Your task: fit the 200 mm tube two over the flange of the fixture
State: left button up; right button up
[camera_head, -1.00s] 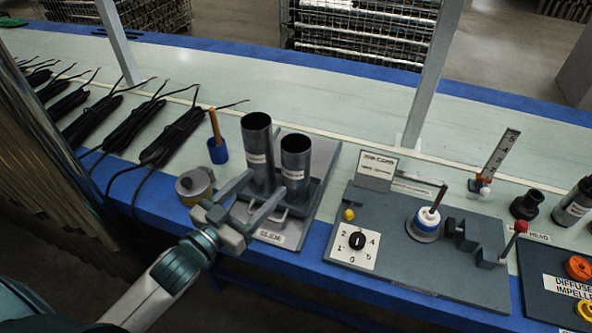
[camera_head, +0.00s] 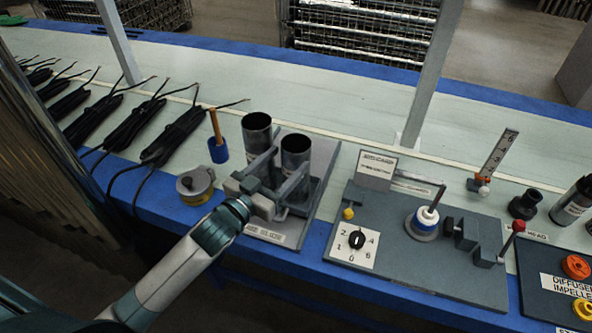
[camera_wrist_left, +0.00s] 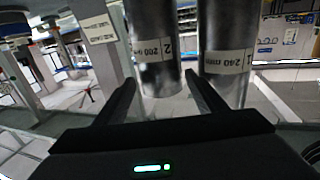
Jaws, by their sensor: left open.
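Tube two (camera_head: 296,158), the shorter dark metal tube labelled 200 mm, stands upright in the tube holder. In the left wrist view, tube two (camera_wrist_left: 155,48) shows its label between my fingers. My left gripper (camera_head: 281,170) is open, with one finger on each side of tube two; I cannot tell whether they touch it. It also shows in the left wrist view (camera_wrist_left: 163,98). The taller 240 mm tube (camera_head: 257,130) stands close beside, to the left. My right gripper is not in view.
A bent rod (camera_head: 420,180) reaches over the flange. A round tin (camera_head: 194,187) and a blue cup (camera_head: 219,151) stand left of the tubes. Black cable bundles (camera_head: 125,125) lie further left.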

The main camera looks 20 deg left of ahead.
aim_at(304, 143)
pick_arm(q)
jog(key=shift+w+d, duration=0.1)
jog(key=shift+w, duration=0.4)
jog(key=shift+p+x, duration=0.3)
jog(key=shift+x, duration=1.85)
jog(key=shift+f, duration=0.1)
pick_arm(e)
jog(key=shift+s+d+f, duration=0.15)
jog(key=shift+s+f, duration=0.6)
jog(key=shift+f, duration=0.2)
pick_arm(q)
jog(key=shift+c, duration=0.3)
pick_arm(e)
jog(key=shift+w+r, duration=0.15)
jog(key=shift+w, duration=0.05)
pick_arm(q)
jog(key=c, duration=1.5)
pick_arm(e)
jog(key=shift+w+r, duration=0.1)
